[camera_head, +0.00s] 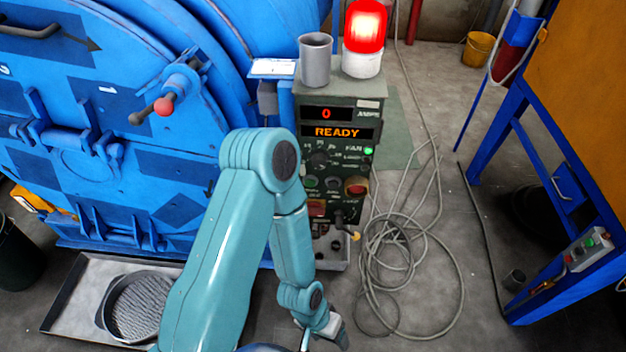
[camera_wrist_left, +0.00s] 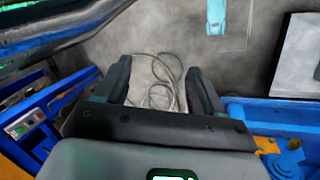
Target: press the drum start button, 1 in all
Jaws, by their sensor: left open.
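The control cabinet (camera_head: 340,135) stands right of the blue drum machine in the head view. Its displays read 0 and READY (camera_head: 337,132), and a green lamp (camera_head: 369,151) is lit. On its face are a green round button (camera_head: 310,183), a dark one (camera_head: 333,184) and a red knob (camera_head: 356,186). Their labels are too small to tell which is drum start. My left arm bends down in front of the cabinet's left side. My left gripper (camera_wrist_left: 160,66) is open and empty, pointing at the floor, low and apart from the buttons. My right gripper is not in view.
A glowing red beacon (camera_head: 365,27) and a grey cup (camera_head: 315,60) stand on the cabinet. A loose cable coil (camera_head: 405,260) lies on the floor to its right. The blue drum machine (camera_head: 85,130) fills the left; a blue-legged orange frame (camera_head: 575,100) stands right.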

